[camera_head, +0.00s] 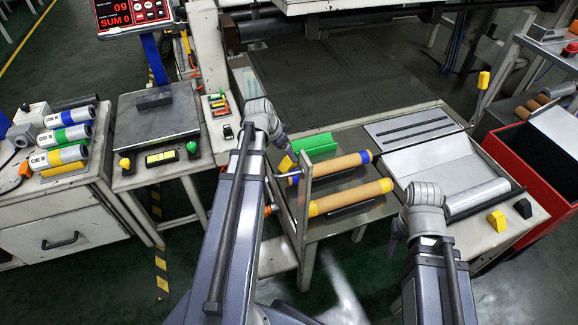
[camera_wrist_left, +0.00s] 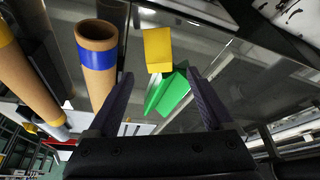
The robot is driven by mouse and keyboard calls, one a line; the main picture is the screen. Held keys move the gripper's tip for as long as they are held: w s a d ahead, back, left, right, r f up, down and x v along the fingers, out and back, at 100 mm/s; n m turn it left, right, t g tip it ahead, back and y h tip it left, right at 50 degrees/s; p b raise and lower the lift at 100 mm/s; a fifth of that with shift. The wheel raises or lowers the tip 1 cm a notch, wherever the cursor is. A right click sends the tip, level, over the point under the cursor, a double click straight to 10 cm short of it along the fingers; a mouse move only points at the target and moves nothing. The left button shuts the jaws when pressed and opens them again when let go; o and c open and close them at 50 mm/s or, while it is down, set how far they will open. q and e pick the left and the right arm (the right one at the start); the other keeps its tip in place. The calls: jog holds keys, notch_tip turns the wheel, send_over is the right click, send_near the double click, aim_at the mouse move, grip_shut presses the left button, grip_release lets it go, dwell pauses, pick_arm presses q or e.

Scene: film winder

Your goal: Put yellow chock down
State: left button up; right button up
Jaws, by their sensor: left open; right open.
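A yellow chock (camera_head: 286,165) is just below my left gripper (camera_head: 281,148) at the left side of the metal stand. In the left wrist view the yellow chock (camera_wrist_left: 158,48) is a small block just beyond the open fingertips of my left gripper (camera_wrist_left: 159,78), with no finger visibly closed on it. A green angled piece (camera_wrist_left: 172,95) shows between the fingers, and it lies behind the rolls in the head view (camera_head: 314,144). Whether the chock touches the stand is hard to tell. My right gripper (camera_head: 394,238) is low at the front right; its fingers are small and partly hidden.
Two brown rolls, one with blue ends (camera_head: 337,165) and one with yellow ends (camera_head: 350,197), lie across the stand. Another yellow block (camera_head: 496,220) and a black block (camera_head: 523,208) are on the right bench. A red bin (camera_head: 540,195) stands at the right.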

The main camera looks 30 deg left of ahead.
aim_at(288, 160)
pick_arm(q)
jog(key=shift+s+b+x, duration=0.2)
jog(key=shift+b+x, duration=0.95)
jog(key=shift+s+b+x, duration=0.15)
jog(key=shift+b+x, duration=0.95)
jog(key=shift+b, duration=0.05)
jog(key=shift+w+f, duration=0.2)
jog(key=shift+f, duration=0.25)
jog(key=shift+r, duration=0.1)
grip_shut()
